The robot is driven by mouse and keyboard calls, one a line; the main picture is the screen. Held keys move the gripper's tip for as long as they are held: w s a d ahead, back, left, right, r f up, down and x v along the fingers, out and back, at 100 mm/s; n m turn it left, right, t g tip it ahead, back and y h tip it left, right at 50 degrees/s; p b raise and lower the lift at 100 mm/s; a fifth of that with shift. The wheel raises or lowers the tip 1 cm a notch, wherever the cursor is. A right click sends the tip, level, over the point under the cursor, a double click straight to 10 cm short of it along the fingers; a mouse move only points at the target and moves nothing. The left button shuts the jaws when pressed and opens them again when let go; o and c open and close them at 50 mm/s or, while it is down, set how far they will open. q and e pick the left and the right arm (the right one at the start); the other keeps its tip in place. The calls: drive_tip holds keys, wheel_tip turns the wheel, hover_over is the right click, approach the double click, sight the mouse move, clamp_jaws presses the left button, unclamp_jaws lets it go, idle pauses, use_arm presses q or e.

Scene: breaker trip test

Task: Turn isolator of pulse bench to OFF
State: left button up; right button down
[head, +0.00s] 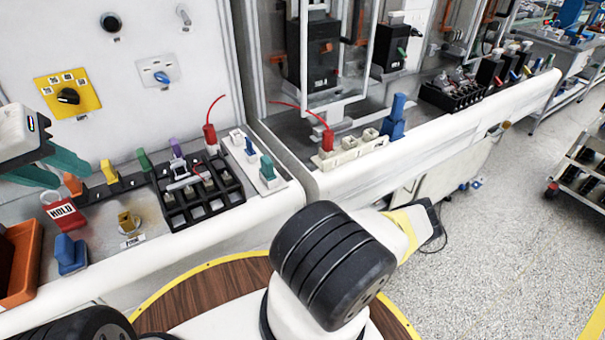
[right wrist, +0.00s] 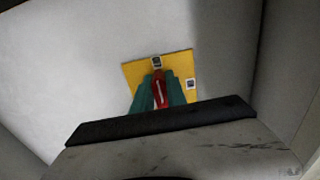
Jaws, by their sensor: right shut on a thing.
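In the right wrist view, a yellow plate (right wrist: 183,66) with black-and-white square markers sits on a pale surface. A red handle (right wrist: 158,90) with a white mark stands in front of it. My right gripper (right wrist: 160,82) is shut on this red handle, a teal finger on each side. The fingers hide part of the handle and plate. In the head view my right gripper is not visible. A yellow plate with a black rotary knob (head: 68,96) is on the left cabinet there. My left gripper (head: 72,178) is open and empty near the left edge, below this plate.
A white plate with a blue knob (head: 162,76) is right of the yellow one. The ledge holds a black breaker block (head: 198,190), a red HOLD tag (head: 64,215), a blue clip (head: 70,255) and an orange bin (head: 20,262).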

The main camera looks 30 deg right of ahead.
drive_tip(key=shift+s+f, duration=0.1)
drive_tip(key=c, duration=1.3)
unclamp_jaws()
drive_tip(key=shift+c, duration=0.2)
drive_tip(key=s, duration=0.7)
drive_tip(key=shift+s+d, duration=0.35)
